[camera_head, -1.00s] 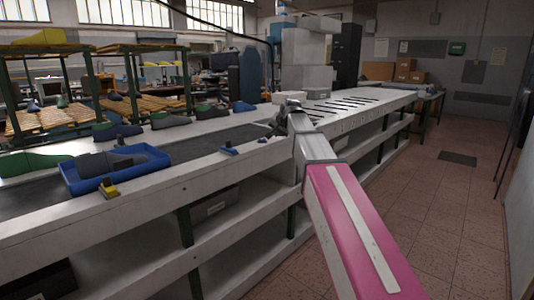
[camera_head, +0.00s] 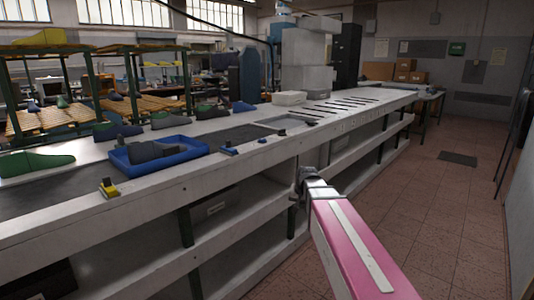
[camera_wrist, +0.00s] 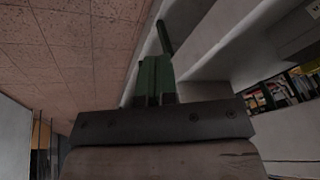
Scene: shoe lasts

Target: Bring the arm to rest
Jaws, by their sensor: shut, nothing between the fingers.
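My gripper (camera_head: 301,186) shows small and dark in the head view, at the end of my arm. It is shut and empty, low in front of the long workbench (camera_head: 240,152), below the level of its top and over the aisle side. Its fingertips are hard to make out. The wrist view looks past a dark bar at the bench's side, a green leg (camera_wrist: 154,80) and the tiled floor (camera_wrist: 60,50). I cannot tell whether my gripper touches the bench; a gap seems to show.
A blue tray (camera_head: 190,153) holding a dark grey shoe last (camera_head: 150,151) sits on the bench's belt. Several lasts stand behind it, and a green last (camera_head: 36,163) is at left. A yellow-black block (camera_head: 108,188) sits at the front edge.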

